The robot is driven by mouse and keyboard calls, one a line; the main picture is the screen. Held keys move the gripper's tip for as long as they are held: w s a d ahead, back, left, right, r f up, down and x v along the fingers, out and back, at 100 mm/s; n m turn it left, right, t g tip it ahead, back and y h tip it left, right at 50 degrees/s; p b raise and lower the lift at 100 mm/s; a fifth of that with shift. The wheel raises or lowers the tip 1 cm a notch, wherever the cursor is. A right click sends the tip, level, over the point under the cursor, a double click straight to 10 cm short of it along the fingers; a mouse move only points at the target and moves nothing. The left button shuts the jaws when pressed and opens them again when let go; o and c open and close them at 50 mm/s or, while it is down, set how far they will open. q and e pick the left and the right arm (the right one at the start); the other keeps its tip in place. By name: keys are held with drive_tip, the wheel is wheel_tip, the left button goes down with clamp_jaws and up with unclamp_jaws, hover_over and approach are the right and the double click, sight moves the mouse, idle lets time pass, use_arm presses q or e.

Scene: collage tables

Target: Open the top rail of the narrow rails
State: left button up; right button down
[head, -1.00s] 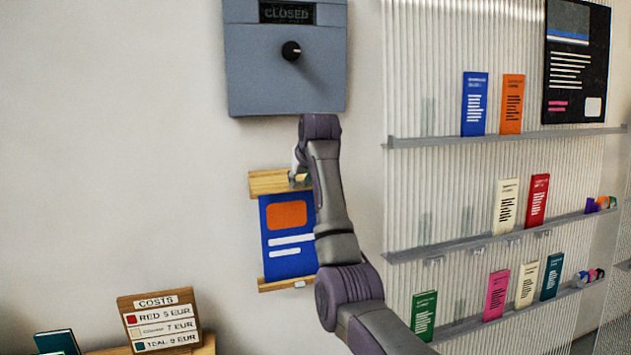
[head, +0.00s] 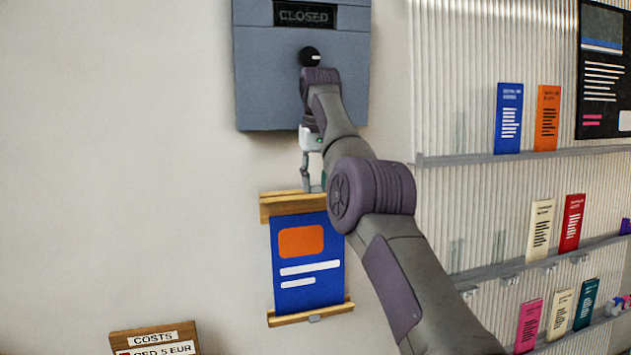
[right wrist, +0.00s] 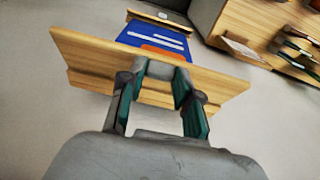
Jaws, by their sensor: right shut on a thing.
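The top rail (head: 290,210) is a short wooden bar on the wall, made of two parallel strips. It holds the upper edge of a blue poster (head: 307,268) with an orange block. The bottom rail (head: 287,318), with a small grey tab, is at the poster's lower edge. My right gripper (head: 314,189) reaches down to the top rail near its middle. In the right wrist view my right gripper (right wrist: 162,72) is shut on a small grey tab at the top rail (right wrist: 100,68). The fingers hide most of the tab. My left gripper is not in view.
A grey box (head: 265,75) with a "CLOSED" sign and black knob (head: 310,56) hangs close above and behind my right arm. Ribbed shelves (head: 525,155) with booklets stand to the right. A costs sign (head: 153,340) is at lower left. The wall left of the poster is bare.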

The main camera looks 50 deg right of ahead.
idle(0.5)
drive_tip(key=c, duration=0.8)
unclamp_jaws()
drive_tip(key=shift+w+d+f, duration=0.1)
